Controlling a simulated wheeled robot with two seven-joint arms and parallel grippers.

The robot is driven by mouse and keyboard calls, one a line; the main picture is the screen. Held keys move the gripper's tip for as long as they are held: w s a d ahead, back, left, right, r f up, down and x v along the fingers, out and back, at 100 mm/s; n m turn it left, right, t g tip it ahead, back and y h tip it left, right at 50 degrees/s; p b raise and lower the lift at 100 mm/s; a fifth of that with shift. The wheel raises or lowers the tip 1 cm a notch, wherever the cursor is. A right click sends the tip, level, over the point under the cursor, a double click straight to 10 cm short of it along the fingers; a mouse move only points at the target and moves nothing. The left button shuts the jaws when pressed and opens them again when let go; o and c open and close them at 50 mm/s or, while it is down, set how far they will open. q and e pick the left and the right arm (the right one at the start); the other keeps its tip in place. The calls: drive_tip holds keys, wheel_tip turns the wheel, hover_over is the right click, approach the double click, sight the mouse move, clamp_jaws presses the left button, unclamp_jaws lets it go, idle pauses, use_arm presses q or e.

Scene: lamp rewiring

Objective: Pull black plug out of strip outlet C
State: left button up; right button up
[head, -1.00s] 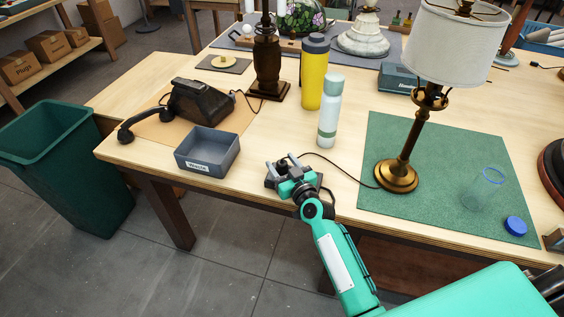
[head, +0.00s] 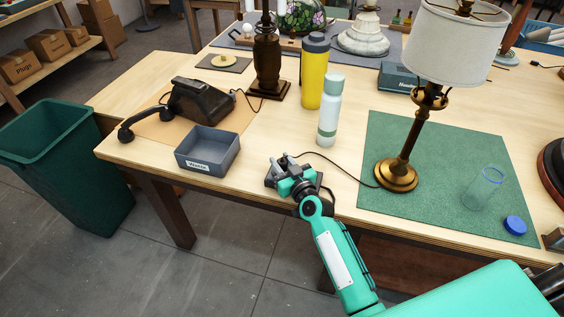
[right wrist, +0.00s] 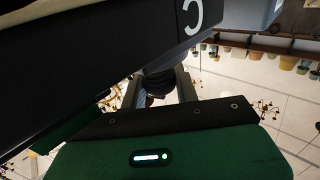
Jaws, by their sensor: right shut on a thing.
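The dark power strip (head: 271,181) lies near the table's front edge, mostly hidden under my right gripper in the head view. In the right wrist view the strip (right wrist: 90,65) is a large dark bar with a white letter C. The black plug (right wrist: 158,84) shows beside that letter, against the strip, between my fingers. My right gripper (head: 281,162) is shut on the plug; it also shows in the right wrist view (right wrist: 160,92). I cannot tell whether the plug's prongs are in the outlet. My left gripper is not in view.
A black cord (head: 345,171) runs toward the brass lamp (head: 397,175) on the green mat (head: 450,160). A grey tray (head: 208,155) stands left of my gripper. A pale bottle (head: 329,115) and yellow bottle (head: 313,75) stand behind it. A clear glass (head: 484,190) is on the mat.

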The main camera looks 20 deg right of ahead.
sight(282, 161)
drive_tip(key=shift+r+p, duration=2.2)
drive_tip(key=shift+r, duration=0.15)
drive_tip(key=shift+f, duration=0.1)
